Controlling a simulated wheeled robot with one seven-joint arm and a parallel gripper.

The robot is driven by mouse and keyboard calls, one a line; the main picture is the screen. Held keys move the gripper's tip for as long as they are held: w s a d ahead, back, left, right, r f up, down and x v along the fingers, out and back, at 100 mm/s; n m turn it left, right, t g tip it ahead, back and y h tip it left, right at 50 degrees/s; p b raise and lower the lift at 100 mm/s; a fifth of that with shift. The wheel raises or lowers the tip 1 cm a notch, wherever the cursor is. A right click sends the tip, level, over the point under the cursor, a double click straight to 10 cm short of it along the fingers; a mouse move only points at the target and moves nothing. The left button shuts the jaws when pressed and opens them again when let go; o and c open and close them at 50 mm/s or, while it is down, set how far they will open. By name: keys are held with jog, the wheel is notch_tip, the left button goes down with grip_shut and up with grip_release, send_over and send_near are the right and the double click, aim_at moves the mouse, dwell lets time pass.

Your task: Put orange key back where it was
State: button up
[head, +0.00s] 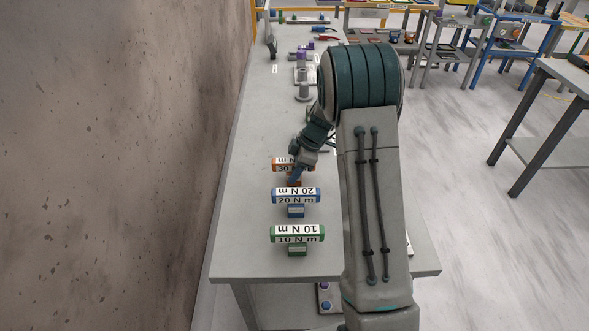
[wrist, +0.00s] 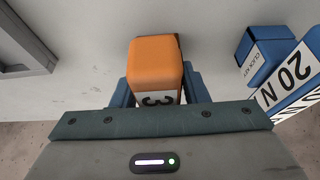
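The orange key (head: 280,162), labelled 30 N m, is at the far end of a row of similar keys on the grey bench, partly hidden by my gripper. In the wrist view its orange end (wrist: 154,62) is between my blue fingers, with part of a "3" showing. My gripper (head: 296,175) reaches down onto it; in the wrist view both fingers of my gripper (wrist: 157,92) lie against its sides with no clear gap. Whether the key rests on its support or is slightly raised is hidden.
A blue key (head: 296,194) labelled 20 N m and a green key (head: 298,233) labelled 10 N m stand nearer in the row; the blue one is close beside my gripper. The bench (head: 245,235) runs along a wall (head: 110,150). Several fittings stand farther back.

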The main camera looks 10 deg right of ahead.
jog(key=o, duration=0.4)
jog(key=shift+c, duration=0.2)
jog(key=shift+r, duration=0.15)
jog(key=b+v, duration=0.1)
jog(key=v, duration=1)
jog(key=shift+s+d+r, duration=0.1)
jog(key=shift+r, duration=0.3)
jog(key=s+a+r+m+h, duration=0.1)
jog(key=s+a+r+m, duration=0.2)
jog(key=s, duration=0.4)
jog(key=s+a+r+m+h, duration=0.1)
jog(key=s+r+m, duration=0.35)
jog(key=s, duration=0.35)
jog(key=s+f+m+t+h, duration=0.2)
jog(key=s+m, duration=0.6)
jog(key=s, duration=0.6)
jog(key=shift+a+f+h, duration=0.25)
jog(key=shift+f+h, duration=0.05)
jog(key=shift+f, duration=0.05)
jog(key=shift+s, duration=0.1)
